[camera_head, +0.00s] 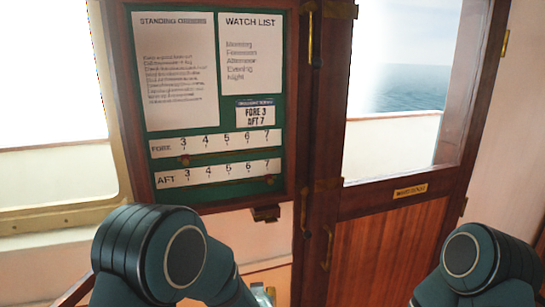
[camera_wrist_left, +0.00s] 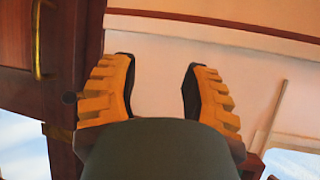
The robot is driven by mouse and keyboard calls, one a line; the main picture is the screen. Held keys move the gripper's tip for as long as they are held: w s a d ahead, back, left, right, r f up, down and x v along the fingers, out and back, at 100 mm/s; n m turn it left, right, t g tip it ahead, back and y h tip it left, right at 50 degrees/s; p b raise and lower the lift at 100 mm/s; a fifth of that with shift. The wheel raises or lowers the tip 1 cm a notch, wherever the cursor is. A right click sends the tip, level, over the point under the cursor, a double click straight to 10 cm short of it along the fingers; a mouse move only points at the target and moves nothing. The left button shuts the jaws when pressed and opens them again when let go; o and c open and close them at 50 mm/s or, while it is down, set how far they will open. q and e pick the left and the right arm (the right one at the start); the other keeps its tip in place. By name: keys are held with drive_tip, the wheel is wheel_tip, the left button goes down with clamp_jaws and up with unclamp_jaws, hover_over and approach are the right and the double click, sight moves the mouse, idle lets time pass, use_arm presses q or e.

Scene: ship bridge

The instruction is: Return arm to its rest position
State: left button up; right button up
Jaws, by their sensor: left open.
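My left arm (camera_head: 165,255) is bent in front of the board at the lower left of the head view. In the left wrist view my left gripper (camera_wrist_left: 157,85) is open, its two orange ribbed fingers apart with nothing between them. A pale wall panel lies beyond the fingers. In the head view the left gripper is mostly hidden behind the arm. My right arm (camera_head: 485,265) shows at the lower right, and its gripper is out of view.
A green framed board (camera_head: 205,95) holds two papers, a small FORE 3 AFT 7 card (camera_head: 255,113) and two number scales. A small marker (camera_head: 183,160) sits under FORE 3, another (camera_head: 270,180) under AFT 7. A wooden door (camera_head: 385,245) with brass handles stands right of it.

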use_arm(q)
drive_tip(key=s+a+f+g+h+b, duration=0.1)
drive_tip(key=s+a+f+g, duration=0.2)
drive_tip(key=s+f, duration=0.35)
drive_tip(key=s+a+f+g+h+b, duration=0.15)
drive_tip(key=s+f, duration=0.25)
drive_tip(key=f, duration=0.5)
drive_tip(key=s+a+f+g+h+b, duration=0.1)
drive_tip(key=s+f+g, duration=0.1)
drive_tip(key=s, duration=0.4)
drive_tip(key=s+f+g+h+b, duration=0.1)
drive_tip(key=s+f+g, duration=0.2)
drive_tip(key=s, duration=0.4)
drive_tip(key=shift+s+a+f+n, duration=0.3)
drive_tip(key=shift+a+f, duration=0.1)
drive_tip(key=shift+f, duration=0.2)
use_arm(e)
drive_tip(key=f, duration=0.5)
drive_tip(key=shift+a+f, duration=0.2)
drive_tip(key=shift+f, duration=0.2)
use_arm(q)
drive_tip(key=shift+f+g, duration=0.15)
drive_tip(key=shift+g, duration=0.1)
use_arm(e)
drive_tip(key=shift+f, duration=0.15)
